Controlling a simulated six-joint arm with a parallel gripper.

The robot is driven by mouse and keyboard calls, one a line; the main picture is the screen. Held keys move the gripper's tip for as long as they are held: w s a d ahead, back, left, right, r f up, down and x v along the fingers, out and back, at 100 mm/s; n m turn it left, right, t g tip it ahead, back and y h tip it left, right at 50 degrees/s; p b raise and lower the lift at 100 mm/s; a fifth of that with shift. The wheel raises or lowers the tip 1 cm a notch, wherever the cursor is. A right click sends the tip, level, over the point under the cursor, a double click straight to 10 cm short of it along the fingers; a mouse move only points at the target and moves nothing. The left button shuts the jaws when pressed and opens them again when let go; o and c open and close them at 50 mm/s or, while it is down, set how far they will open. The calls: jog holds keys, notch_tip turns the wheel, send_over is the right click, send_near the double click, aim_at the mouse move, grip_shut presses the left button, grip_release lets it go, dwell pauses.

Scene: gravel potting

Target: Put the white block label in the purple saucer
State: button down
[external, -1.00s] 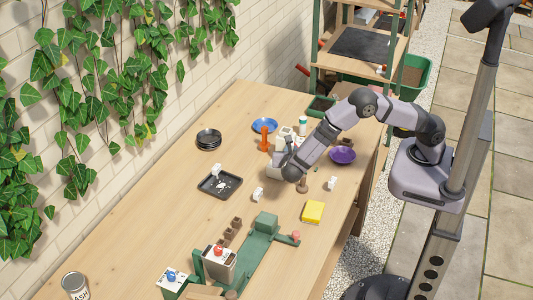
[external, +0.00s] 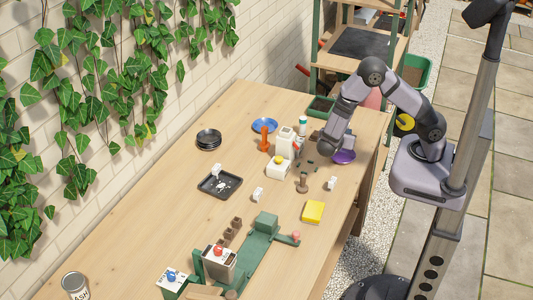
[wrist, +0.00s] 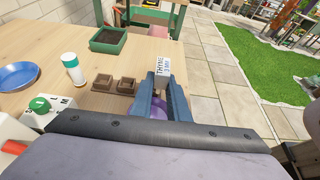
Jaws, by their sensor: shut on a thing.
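My gripper (wrist: 162,90) is shut on a white block label (wrist: 161,68) with dark lettering that looks like "THYME". In the external view my gripper (external: 327,146) is by the purple saucer (external: 346,157), and the held label cannot be made out there. The wrist view shows part of the purple saucer (wrist: 157,107) between and below the fingers; the label is above it. Whether the label touches the saucer cannot be told. Other white blocks stand on the table (external: 258,195), (external: 333,182), and one is on the black tray (external: 207,189).
A blue saucer (external: 264,125) is farther back. A yellow sponge (external: 313,211) lies in front.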

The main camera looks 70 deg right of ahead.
send_over(342, 160)
jog(key=shift+f+p, duration=0.4)
jog(key=shift+f, duration=2.4)
jog(key=shift+f, duration=0.1)
jog(key=shift+f+p, duration=0.35)
jog(key=shift+f, duration=1.65)
jog(key=shift+f, duration=0.1)
jog(key=c, duration=2.1)
grip_release()
jog(key=o, duration=0.4)
